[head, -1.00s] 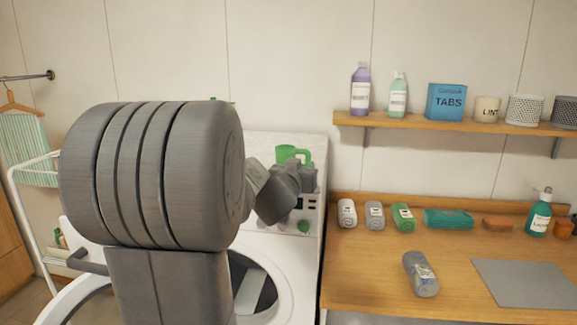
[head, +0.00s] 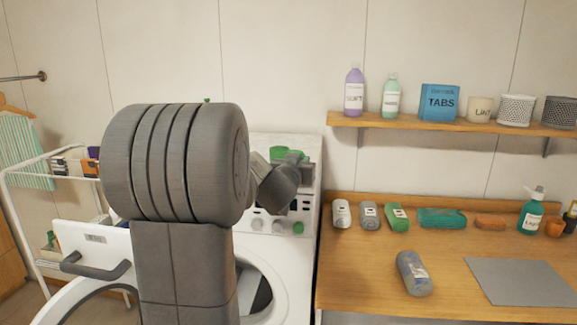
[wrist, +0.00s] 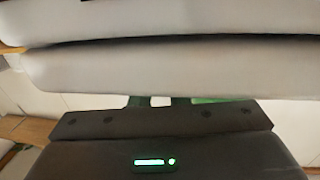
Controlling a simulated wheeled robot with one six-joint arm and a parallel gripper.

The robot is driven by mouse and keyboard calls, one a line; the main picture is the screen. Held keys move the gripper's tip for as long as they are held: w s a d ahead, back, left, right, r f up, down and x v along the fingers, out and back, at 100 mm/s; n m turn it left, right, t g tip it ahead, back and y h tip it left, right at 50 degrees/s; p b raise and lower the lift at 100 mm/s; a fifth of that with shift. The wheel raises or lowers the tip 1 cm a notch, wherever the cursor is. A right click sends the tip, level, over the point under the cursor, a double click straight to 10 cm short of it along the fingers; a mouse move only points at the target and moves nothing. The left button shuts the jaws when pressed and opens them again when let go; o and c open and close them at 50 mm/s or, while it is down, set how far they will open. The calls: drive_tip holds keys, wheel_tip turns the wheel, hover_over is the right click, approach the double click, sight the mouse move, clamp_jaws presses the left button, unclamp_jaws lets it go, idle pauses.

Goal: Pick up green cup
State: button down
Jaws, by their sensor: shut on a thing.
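The green cup (head: 285,152) shows at the top of the white washing machine, in the head view. My gripper (head: 297,167) is in front of it and hides its lower part. My gripper is shut on the cup. I cannot tell whether the cup is resting on the machine or lifted. In the wrist view, a strip of green (wrist: 210,100) shows just beyond my gripper's dark body, and large pale grey shapes block most of the rest.
The white washing machine (head: 285,290) stands below my gripper. A wooden counter (head: 440,260) with bottles and folded cloths lies to the right, under a wall shelf (head: 440,122). A white drying rack (head: 22,215) stands at left. My own arm hides part of the machine.

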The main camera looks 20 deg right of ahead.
drive_tip(key=shift+r, duration=0.1)
wheel_tip(320, 180, up, 10)
drive_tip(key=p, duration=0.6)
idle(0.4)
